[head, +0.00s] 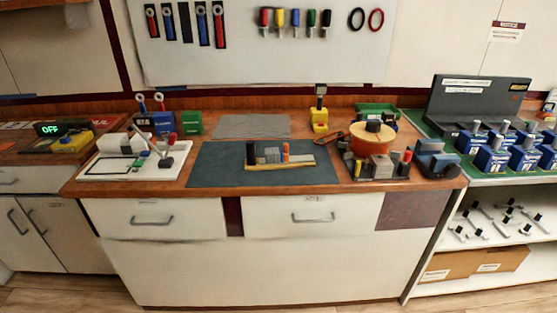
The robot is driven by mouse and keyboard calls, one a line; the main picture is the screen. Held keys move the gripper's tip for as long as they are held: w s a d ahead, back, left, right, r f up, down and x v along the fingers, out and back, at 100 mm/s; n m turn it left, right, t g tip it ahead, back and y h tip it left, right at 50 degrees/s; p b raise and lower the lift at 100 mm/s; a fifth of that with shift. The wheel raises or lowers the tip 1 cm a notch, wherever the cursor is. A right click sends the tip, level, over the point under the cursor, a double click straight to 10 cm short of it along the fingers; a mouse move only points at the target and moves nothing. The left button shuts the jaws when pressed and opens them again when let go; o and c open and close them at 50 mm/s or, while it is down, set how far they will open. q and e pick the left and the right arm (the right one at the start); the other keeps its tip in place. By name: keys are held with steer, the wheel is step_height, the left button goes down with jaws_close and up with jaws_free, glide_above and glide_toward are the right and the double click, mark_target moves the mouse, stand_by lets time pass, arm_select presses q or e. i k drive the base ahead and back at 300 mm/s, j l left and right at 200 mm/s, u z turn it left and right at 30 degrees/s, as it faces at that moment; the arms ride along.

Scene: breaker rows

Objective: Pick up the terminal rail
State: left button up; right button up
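What looks like the terminal rail (290,163) lies on the dark blue-grey mat (212,168) in the middle of the workbench. It is a low yellowish strip. A black upright piece stands at its left end. Grey blocks and an orange upright piece stand along it. It is small in the head view, so its fine parts cannot be told. Neither of my grippers shows in the head view.
A white board with small parts (98,165) stands left of the mat. A grey sheet (253,125) lies behind. The mat's left part is clear.

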mark_target(273, 159)
steer(key=i, duration=1.25)
